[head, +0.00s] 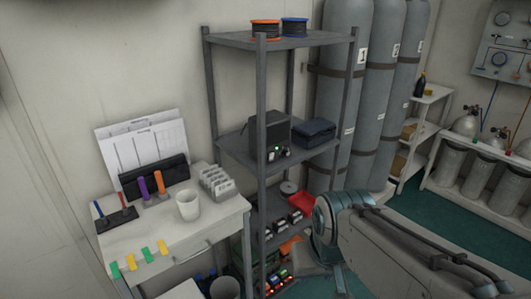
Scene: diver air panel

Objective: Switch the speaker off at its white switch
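A dark box-shaped unit, which looks like the speaker (268,129), stands on the middle shelf of the grey rack. A small green light (277,148) glows on its front. A small pale spot beside the light may be the white switch (287,151); it is too small to tell its position. My arm crosses the lower right of the head view, in front of the rack's right side. My gripper does not show.
The grey rack (261,90) has upright posts close by the speaker. A dark blue case (314,131) sits right of it. A white desk (214,217) with a mug (188,205) is at left. Tall grey cylinders (343,100) stand behind right.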

